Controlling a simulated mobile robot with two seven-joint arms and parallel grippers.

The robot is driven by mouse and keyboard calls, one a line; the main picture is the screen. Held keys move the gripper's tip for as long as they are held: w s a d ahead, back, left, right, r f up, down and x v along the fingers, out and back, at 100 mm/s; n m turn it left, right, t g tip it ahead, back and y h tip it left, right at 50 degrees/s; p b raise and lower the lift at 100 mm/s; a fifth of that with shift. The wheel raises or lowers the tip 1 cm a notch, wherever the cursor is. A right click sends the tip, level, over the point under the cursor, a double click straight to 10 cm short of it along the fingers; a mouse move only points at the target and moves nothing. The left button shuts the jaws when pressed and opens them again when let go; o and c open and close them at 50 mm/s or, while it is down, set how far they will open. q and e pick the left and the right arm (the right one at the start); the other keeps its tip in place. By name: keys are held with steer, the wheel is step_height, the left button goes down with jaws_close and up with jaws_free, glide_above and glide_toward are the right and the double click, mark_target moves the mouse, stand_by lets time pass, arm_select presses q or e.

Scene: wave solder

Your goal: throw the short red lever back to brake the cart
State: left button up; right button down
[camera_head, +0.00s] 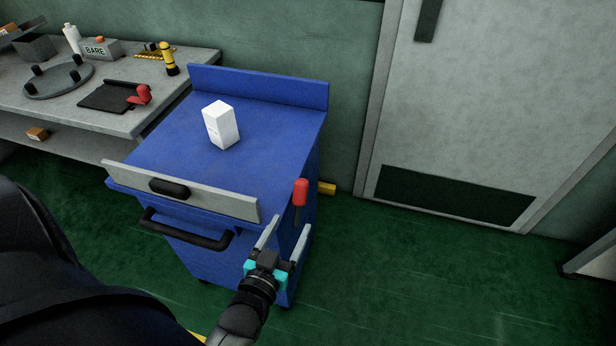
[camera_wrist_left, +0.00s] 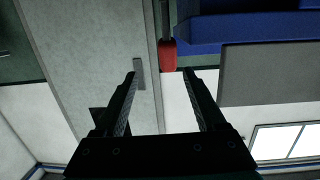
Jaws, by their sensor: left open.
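The short lever with a red grip (camera_head: 300,191) stands nearly upright at the right front corner of the blue cart (camera_head: 170,140). Its dark shaft runs down beside the cart's side. My left gripper (camera_head: 287,228) is in front of and a little below the red grip, with its two fingers apart and nothing between them. In the left wrist view the red grip (camera_wrist_left: 168,54) shows just beyond the fingertips (camera_wrist_left: 159,75), within the gap. I see no contact. My right gripper is not in view.
A white box (camera_head: 221,125) stands on the cart top. A grey front panel (camera_head: 215,196) and a black handle (camera_head: 185,232) are left of my gripper. A loaded workbench (camera_head: 60,117) stands left, a grey door (camera_head: 480,100) behind right.

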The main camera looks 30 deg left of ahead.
mark_target(299, 204)
arm_select(q)
steer(key=w+a+r+t+y+b, duration=0.1)
steer(key=w+a, duration=0.3)
steer(key=w, duration=0.9)
steer(key=shift+w+n+b, duration=0.3)
steer(key=shift+w+b, duration=0.05)
steer(key=shift+b, duration=0.35)
steer(key=shift+a+r, duration=0.1)
steer(key=shift+c, duration=0.3)
jaws_close()
stand_by(0.5)
